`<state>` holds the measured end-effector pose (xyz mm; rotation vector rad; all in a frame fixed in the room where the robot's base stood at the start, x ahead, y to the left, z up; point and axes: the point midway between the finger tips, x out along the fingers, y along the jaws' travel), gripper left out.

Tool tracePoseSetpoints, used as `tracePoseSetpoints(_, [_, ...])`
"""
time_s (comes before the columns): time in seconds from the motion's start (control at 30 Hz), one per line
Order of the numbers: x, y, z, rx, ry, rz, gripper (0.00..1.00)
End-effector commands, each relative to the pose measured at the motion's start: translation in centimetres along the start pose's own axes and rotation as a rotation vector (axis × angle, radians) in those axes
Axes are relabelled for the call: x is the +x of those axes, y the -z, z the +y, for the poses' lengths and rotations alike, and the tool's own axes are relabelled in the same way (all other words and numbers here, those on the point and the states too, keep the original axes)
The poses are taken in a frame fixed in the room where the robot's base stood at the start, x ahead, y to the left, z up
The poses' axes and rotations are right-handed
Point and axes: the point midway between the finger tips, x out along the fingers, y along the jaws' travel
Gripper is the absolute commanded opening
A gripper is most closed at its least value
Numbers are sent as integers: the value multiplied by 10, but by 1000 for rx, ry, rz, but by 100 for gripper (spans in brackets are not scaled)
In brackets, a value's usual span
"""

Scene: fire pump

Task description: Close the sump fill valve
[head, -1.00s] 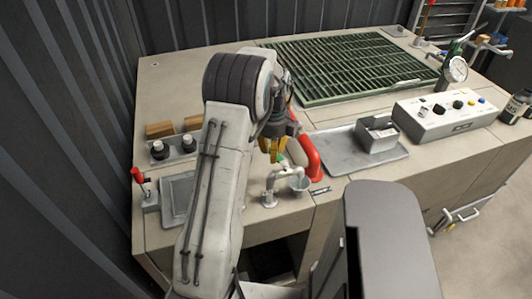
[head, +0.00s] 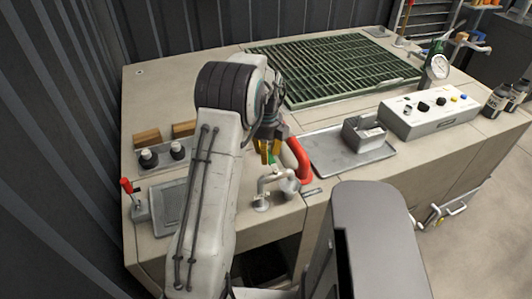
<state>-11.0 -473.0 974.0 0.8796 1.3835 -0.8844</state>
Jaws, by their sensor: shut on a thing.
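A pale metal tap (head: 262,192) with a bent spout stands near the bench's front edge; I take it to be the sump fill valve. A small green part (head: 271,159), perhaps its lever, shows just behind the tap at my fingertips. My gripper (head: 268,152), with yellow fingers, points down there and is shut on the green part, as far as I can see. My arm and the fingers hide most of the green part, so its angle cannot be told.
A small cup (head: 290,187) is under the spout. A metal tray (head: 325,160) with a box lies right. A red-handled lever (head: 127,187) and black knobs (head: 149,158) are left. A green grate (head: 330,68) lies behind.

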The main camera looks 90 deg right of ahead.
Motion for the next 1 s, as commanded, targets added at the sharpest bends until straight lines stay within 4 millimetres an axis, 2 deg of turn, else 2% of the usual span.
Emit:
tracePoseSetpoints(0.07, [6,4,1,5,-9,13,0])
tracePoseSetpoints(0.1, [6,4,1,5,-9,13,31])
tracePoseSetpoints(0.4, [2,2,0,2,-4,6,58])
tracePoseSetpoints(0.77, [-4,0,0,0,-1,1,58])
tracePoseSetpoints(1.0, [-37,0,-1,1,1,-2,58])
